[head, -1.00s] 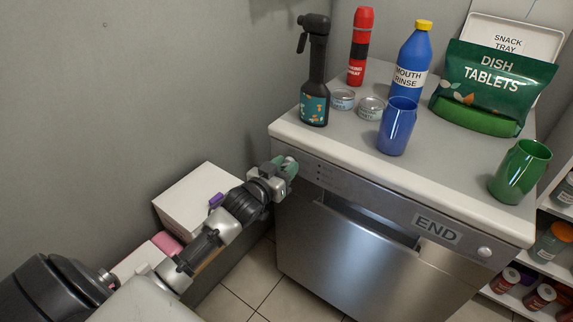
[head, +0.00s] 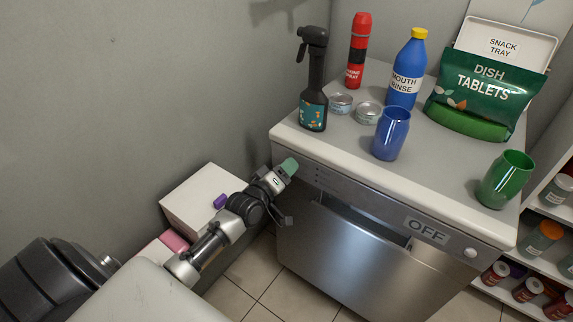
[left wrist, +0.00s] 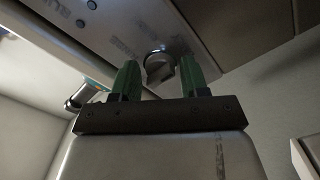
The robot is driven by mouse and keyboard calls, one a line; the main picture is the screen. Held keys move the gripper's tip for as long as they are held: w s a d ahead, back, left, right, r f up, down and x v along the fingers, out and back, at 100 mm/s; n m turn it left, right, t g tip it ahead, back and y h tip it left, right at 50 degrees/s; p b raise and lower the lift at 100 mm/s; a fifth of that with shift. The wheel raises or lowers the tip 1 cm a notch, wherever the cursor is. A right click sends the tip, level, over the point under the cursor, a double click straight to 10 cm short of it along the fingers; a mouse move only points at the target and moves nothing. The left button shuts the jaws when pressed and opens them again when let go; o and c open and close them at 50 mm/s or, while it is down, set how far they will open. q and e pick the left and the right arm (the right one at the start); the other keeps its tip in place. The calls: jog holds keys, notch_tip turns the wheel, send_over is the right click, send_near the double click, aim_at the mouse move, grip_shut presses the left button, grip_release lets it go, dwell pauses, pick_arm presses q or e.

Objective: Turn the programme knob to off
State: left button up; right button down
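The dishwasher (head: 340,258) is a steel machine with a pale top. Its front display (head: 426,230) reads OFF. The programme knob (left wrist: 159,66) shows in the left wrist view, round and dark grey with a raised grip, on the panel. In the head view the knob is hidden behind my left gripper (head: 289,167), which is at the panel's left end. In the left wrist view my left gripper (left wrist: 160,80) has its two green fingers apart, with the knob beyond and between their tips. I cannot tell whether they touch it. My right gripper is not in view.
On the top stand a black spray bottle (head: 313,110), a red can (head: 358,50), a blue bottle (head: 407,75), a blue cup (head: 391,135), a green cup (head: 504,180) and a tablets bag (head: 485,95). A white box (head: 195,200) is left of the machine. Shelves are at right.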

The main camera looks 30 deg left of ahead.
pick_arm(q)
jog(key=shift+o, duration=0.8)
jog(key=s+p, duration=0.3)
jog(key=s, duration=0.3)
jog(key=shift+a, duration=0.25)
